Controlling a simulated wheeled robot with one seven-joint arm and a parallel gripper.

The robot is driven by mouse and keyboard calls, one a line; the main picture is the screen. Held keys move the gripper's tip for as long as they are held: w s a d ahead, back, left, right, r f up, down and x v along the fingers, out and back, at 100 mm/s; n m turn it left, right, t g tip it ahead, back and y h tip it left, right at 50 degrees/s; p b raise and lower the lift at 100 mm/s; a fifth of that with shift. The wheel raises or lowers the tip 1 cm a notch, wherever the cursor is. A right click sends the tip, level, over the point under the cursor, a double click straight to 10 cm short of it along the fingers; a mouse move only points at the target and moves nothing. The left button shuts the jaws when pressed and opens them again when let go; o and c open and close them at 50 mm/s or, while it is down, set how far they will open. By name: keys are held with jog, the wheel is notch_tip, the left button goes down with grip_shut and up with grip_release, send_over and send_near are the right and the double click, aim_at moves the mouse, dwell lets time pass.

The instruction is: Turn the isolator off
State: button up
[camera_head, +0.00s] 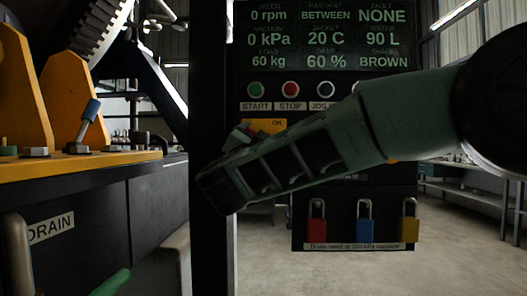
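The isolator (264,126) shows as a yellow plate on the dark control panel, below the START and STOP buttons. The word ON is readable at its upper right. My arm comes in from the right and crosses in front of the panel, covering the isolator's lower part. My gripper (223,178) is at the arm's left end, in front of the panel's left edge and just below and left of the yellow plate. A small grey-green piece shows at the plate's left side; I cannot tell whether it is a handle or a fingertip. Contact and finger opening cannot be made out.
A START button (256,90), a STOP button (290,89) and a JOG button (327,89) sit under the display (325,35). Red (317,230), blue (365,230) and yellow (409,229) padlocks hang below. Yellow machinery (85,163) and a DRAIN label (50,227) stand left.

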jog(key=shift+f+m+g+h+b, duration=0.1)
jog(key=shift+m+g+h+b, duration=0.3)
jog(key=shift+m, duration=0.9)
jog(key=shift+d, duration=0.1)
jog(key=o, duration=0.7)
jog(key=shift+s, duration=0.1)
jog(key=b+v, duration=0.1)
jog(key=v, duration=1.6)
jog(key=shift+b, duration=0.35)
jog(key=shift+f, duration=0.1)
